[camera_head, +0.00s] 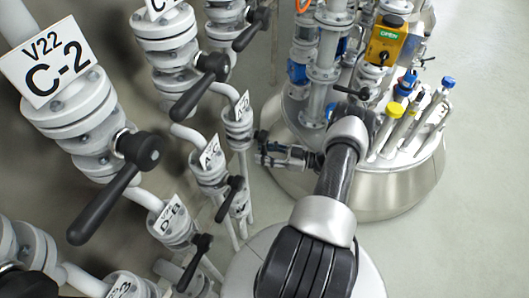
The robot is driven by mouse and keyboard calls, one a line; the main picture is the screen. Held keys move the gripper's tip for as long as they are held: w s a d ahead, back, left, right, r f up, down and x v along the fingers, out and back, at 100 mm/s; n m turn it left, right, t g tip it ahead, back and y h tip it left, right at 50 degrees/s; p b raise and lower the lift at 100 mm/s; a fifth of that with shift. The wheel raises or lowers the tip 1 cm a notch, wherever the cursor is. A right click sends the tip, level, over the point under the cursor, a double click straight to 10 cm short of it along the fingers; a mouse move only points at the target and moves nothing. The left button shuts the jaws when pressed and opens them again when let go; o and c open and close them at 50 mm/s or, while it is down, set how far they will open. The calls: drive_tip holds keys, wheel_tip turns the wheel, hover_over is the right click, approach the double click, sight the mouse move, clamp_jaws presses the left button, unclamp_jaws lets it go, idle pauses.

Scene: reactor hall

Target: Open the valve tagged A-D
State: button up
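A tag that appears to read A-D (242,106) is small and hard to make out. It sits on a grey flanged valve (238,127) at the far end of the small-valve row. A dark piece just right of this valve may be its handle; I cannot tell it from my gripper's fingers. My gripper (260,149) is just right of and slightly below the valve, pointing left towards it. The fingers are too small to show whether they are open or shut, or whether they touch the handle.
Nearer valves tagged A-C (210,152) and one seemingly D-B (168,213) have black levers. A large valve tagged V22 C-2 (46,68) stands at left. A round steel platform (395,195) with pipes and a yellow OPEN box (386,42) is at right. Floor is clear far right.

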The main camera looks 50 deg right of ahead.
drive_tip(key=v, duration=1.2)
idle(0.4)
